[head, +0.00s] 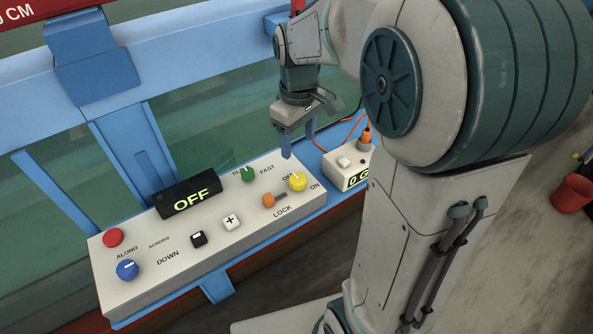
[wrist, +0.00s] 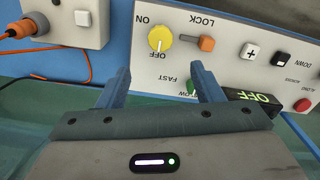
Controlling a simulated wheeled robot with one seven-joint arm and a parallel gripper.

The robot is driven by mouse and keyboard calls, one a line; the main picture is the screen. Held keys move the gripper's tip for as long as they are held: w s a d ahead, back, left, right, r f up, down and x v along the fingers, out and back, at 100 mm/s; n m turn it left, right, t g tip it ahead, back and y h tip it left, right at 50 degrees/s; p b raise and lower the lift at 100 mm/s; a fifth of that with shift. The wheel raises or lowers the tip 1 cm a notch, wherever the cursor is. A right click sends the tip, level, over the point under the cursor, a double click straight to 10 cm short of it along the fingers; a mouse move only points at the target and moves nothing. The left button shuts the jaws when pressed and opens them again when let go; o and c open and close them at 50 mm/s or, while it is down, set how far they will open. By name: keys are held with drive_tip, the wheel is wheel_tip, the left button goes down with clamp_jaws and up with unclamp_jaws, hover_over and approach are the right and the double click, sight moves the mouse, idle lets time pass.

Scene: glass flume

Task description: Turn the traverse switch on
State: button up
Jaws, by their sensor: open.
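The yellow knob (head: 297,181) sits at the right end of the white control panel (head: 140,283), between the OFF and ON labels. In the wrist view the yellow knob (wrist: 160,38) has a pale pointer line that points toward OFF. The black display (head: 188,196) reads OFF in lit letters. My gripper (head: 298,143) is open and empty, above the far edge of the panel near the yellow knob. In the wrist view the knob is beyond and between the fingertips (wrist: 162,72), apart from them.
An orange lever (head: 268,201) marked LOCK is close beside the yellow knob. A green knob (head: 247,174), white button (head: 231,222), black button (head: 198,239), blue knob (head: 127,270) and red button (head: 113,237) share the panel. A white box (head: 345,163) with an orange plug (head: 366,136) stands right.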

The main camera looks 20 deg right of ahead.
sight(298, 178)
wheel_tip(298, 178, down, 12)
drive_tip(key=shift+f+p, duration=0.15)
drive_tip(key=shift+p, duration=0.3)
drive_tip(key=c, duration=1)
